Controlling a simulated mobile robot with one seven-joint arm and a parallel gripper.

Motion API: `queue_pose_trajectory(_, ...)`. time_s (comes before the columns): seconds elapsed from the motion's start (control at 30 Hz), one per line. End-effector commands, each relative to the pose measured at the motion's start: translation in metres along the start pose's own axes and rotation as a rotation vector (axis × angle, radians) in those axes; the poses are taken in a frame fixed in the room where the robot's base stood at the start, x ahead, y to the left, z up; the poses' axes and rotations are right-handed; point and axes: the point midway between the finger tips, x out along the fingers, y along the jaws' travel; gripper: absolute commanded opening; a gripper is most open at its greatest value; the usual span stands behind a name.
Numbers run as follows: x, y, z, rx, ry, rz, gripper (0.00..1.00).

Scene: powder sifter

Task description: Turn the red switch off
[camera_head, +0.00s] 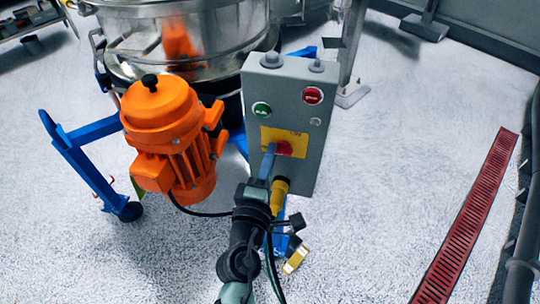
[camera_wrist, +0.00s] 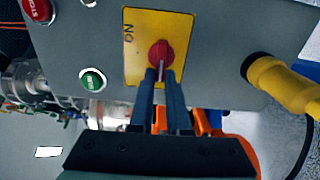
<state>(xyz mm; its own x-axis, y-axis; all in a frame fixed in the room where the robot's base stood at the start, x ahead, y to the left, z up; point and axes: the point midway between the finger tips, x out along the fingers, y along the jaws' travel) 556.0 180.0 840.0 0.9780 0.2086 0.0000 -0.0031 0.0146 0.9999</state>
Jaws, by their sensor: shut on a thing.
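The red switch (camera_head: 284,148) is a rotary knob on a yellow plate on the front of the grey control box (camera_head: 314,160). In the wrist view the red switch (camera_wrist: 160,52) sits in the middle of the yellow plate (camera_wrist: 180,22), with "ON" printed at the plate's left. My gripper (camera_head: 269,150) reaches the knob from below in the head view. In the wrist view both fingers of my gripper (camera_wrist: 161,74) are closed on the knob's handle. The fingertips hide part of the handle.
A green button (camera_head: 262,109) and a red button (camera_head: 312,95) are above the plate. A yellow plug (camera_wrist: 285,85) juts from the box beside my fingers. The orange motor (camera_head: 172,130) stands left of the box.

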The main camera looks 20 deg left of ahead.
Motion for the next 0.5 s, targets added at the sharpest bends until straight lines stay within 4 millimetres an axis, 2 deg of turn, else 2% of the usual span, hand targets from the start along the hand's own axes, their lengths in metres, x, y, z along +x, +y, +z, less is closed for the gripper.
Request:
queue_pose_trajectory(0.27,-0.0003,-0.0011,0.0001,-0.002,0.0,-0.002,0.0)
queue_pose_trajectory(0.3,-0.0003,-0.0012,0.0001,-0.002,0.0,-0.002,0.2)
queue_pose_trajectory(0.43,-0.0002,-0.0009,0.0001,-0.001,0.0,-0.002,0.44)
queue_pose_trajectory(0.5,-0.0002,-0.0007,0.0001,-0.001,0.0,-0.001,0.45)
